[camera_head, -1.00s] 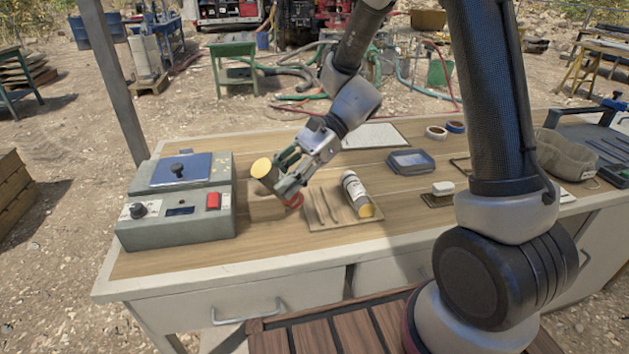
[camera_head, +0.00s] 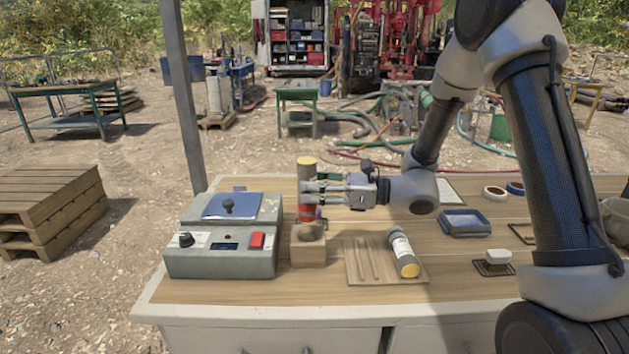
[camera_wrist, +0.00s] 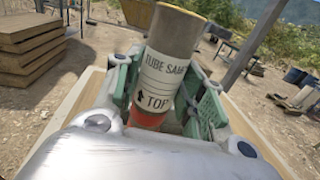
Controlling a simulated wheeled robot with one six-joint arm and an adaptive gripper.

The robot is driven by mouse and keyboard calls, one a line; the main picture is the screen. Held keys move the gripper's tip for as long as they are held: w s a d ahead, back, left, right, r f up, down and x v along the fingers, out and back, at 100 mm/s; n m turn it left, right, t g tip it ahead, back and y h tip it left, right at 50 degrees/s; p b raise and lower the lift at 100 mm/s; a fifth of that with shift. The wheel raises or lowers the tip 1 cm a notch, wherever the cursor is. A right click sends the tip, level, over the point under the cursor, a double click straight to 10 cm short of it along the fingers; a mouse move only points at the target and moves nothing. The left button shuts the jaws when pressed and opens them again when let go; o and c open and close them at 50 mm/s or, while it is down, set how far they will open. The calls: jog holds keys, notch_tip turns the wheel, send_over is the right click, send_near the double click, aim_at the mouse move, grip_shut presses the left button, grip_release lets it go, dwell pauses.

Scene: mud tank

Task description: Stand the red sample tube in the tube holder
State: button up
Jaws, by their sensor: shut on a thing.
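The red sample tube (camera_head: 307,176) is grey with a yellow top end and a red band low down. My gripper (camera_head: 318,192) is shut on it and holds it about upright. In the wrist view, the labelled tube (camera_wrist: 165,75) sits between the green fingers (camera_wrist: 168,95), its red part low between them. The tube holder (camera_head: 308,252) is a wooden block with a round opening in its top. The tube's lower end is above or slightly behind the holder. I cannot tell the exact gap, and nothing shows it inside the opening.
A grey instrument box (camera_head: 222,255) with a red button stands close left of the holder. A wooden tray (camera_head: 358,270) with a second, yellow-ended tube (camera_head: 402,252) lies to the right. A blue-grey dish (camera_head: 465,224) is further right. Bare tabletop lies in front.

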aim_at(315, 218)
jog(key=shift+f, duration=4.5)
jog(key=o, duration=1.4)
jog(key=shift+o, duration=0.2)
jog(key=s+d, duration=0.2)
jog(key=d, duration=0.9)
jog(key=shift+s+d, duration=0.15)
jog(key=shift+d, duration=0.25)
